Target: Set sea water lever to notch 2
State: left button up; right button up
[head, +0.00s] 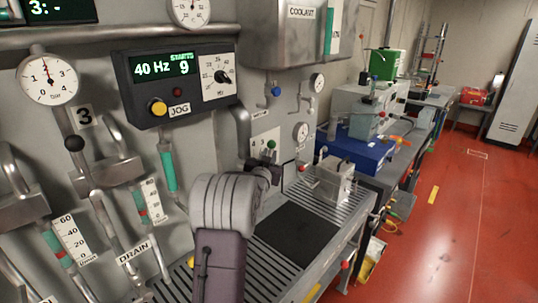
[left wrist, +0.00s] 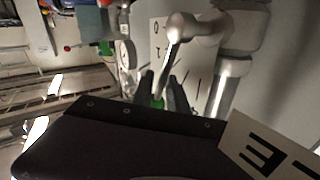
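A lever with a green knob (head: 271,145) stands in front of a white numbered plate (head: 257,142) on the grey panel. I cannot read a sea water label on it. In the left wrist view, its metal rod (left wrist: 172,57) runs down to the green knob (left wrist: 159,103), with the plate (left wrist: 157,32) behind. My left gripper (head: 270,163) is at the lever. Its two dark fingers (left wrist: 162,88) stand on either side of the knob, seemingly with a little gap. Which notch the lever is in cannot be told. My right gripper is not in view.
A control box (head: 180,82) reads 40 Hz and hangs left of the lever. A dark mat (head: 297,235) and a metal box (head: 328,180) are on the slatted bench below. Red floor (head: 440,250) is clear at right.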

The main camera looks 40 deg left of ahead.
pick_arm(q)
jog(key=shift+s, duration=0.1)
grip_shut()
dwell(1.2)
